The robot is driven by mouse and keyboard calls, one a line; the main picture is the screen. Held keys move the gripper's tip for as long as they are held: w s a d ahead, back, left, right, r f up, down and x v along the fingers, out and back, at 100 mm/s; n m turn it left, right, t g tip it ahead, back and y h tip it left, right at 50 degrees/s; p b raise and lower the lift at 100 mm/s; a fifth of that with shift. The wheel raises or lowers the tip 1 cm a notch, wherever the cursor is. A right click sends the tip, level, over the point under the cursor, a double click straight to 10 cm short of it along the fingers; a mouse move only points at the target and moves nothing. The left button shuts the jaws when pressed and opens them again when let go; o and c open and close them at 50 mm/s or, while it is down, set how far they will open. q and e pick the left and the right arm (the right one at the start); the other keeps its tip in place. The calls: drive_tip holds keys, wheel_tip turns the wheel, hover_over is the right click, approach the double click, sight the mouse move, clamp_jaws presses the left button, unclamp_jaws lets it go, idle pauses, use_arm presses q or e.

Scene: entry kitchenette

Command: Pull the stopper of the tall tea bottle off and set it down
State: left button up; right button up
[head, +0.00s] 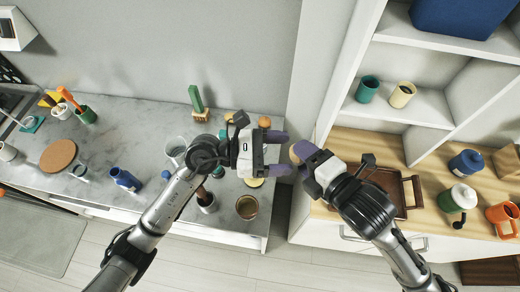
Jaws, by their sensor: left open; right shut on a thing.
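My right gripper (305,152) is at the gap between the two counters, with purple fingers. It is shut on a small tan rounded thing (295,155), mostly hidden by the fingers; I cannot tell for sure that it is the stopper. My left gripper (279,154) is open, its two purple fingers spread and pointing right, close to the tan thing. I cannot clearly pick out the tall tea bottle. A dark blue bottle-like vessel (125,179) is on the left counter, and a narrow green upright piece (196,99) is at its back.
The marble counter (130,135) holds cups, a round brown board (58,155) and a brown-filled cup (247,207). The wooden counter (430,180) holds a brown tray (410,193), a green jar with a pale lid (460,197), a blue jar (466,163) and an orange mug (502,215).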

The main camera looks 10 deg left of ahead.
use_arm(q)
drive_tip(key=shift+w+d, duration=0.15)
drive_tip(key=shift+d, duration=0.75)
drive_tip(key=shift+w+d, duration=0.1)
drive_tip(key=shift+d, duration=0.8)
drive_tip(key=c, duration=0.9)
drive_tip(key=shift+c, duration=0.8)
use_arm(e)
drive_tip(key=o, duration=1.1)
